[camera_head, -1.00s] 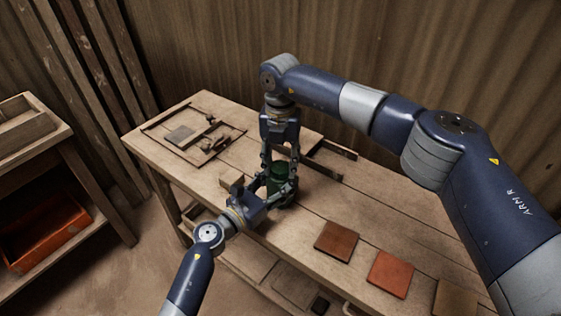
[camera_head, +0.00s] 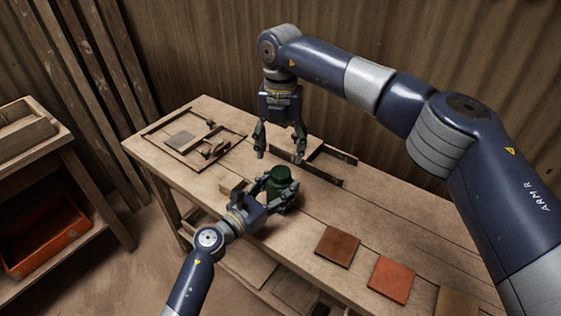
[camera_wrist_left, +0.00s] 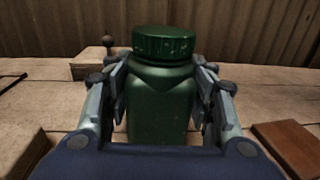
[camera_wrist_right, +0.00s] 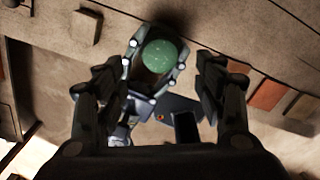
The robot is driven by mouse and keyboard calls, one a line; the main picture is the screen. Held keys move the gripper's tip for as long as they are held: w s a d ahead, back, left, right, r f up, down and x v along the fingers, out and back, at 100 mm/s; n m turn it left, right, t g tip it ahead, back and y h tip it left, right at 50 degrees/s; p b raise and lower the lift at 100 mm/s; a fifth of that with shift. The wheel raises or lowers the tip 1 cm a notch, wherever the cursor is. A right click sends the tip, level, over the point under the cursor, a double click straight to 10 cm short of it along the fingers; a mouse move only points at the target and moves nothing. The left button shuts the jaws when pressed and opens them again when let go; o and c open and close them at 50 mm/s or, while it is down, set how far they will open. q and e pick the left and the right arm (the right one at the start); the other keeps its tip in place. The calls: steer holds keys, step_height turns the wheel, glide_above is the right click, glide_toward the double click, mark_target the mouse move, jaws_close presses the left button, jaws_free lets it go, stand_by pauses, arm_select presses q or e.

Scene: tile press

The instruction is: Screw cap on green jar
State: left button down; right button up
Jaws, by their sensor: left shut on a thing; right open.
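The green jar (camera_wrist_left: 160,105) stands upright on the bench, with its green ribbed cap (camera_wrist_left: 164,43) sitting on its mouth. In the head view the cap (camera_head: 281,173) shows on top of the jar; I cannot tell how tightly it is on. My left gripper (camera_head: 281,190) is shut around the jar's body, with a finger on each side in the left wrist view. My right gripper (camera_head: 281,157) is open and empty above the jar. In the right wrist view the round cap top (camera_wrist_right: 160,55) lies beyond and between the open fingers (camera_wrist_right: 160,80).
A wooden frame with a grey tile (camera_head: 179,142) lies at the bench's far left. Dark bars (camera_head: 325,165) lie behind the jar. A brown tile (camera_head: 338,247) and an orange tile (camera_head: 390,279) lie front right. A small wooden block (camera_wrist_left: 92,62) stands behind the jar.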

step_height(320, 180, up, 5)
steer(key=shift+r, duration=0.2)
arm_select(q)
steer(key=c, duration=0.6)
jaws_free()
steer(key=shift+c, duration=0.2)
steer(key=v, duration=1.2)
